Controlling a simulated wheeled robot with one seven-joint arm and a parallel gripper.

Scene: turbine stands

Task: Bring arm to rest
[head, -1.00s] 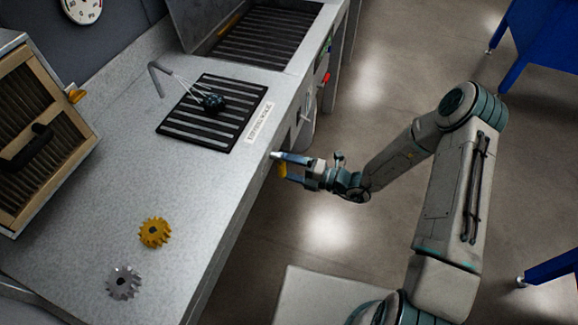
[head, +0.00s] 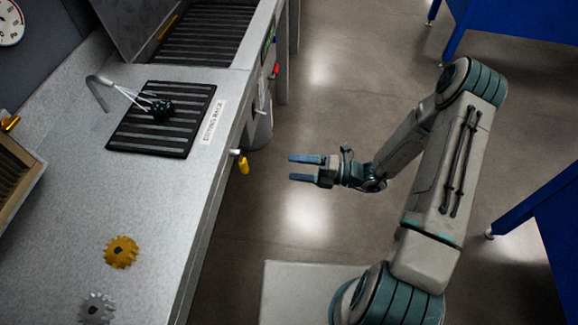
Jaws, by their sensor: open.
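My gripper (head: 298,168) is in the middle of the head view, at the end of my bent arm. Its two blue fingers point left and are apart, with nothing between them. It is over the floor, to the right of the grey counter (head: 75,205) and clear of it. A yellow handle (head: 243,163) on the counter's front edge lies to the left of the fingertips, with a gap between.
A black slatted grate (head: 190,135) with a dark wired part (head: 160,108) lies on the counter. A gold gear (head: 121,252) and a silver gear (head: 97,309) lie nearer. Blue furniture (head: 545,215) stands at right. Floor around my gripper is clear.

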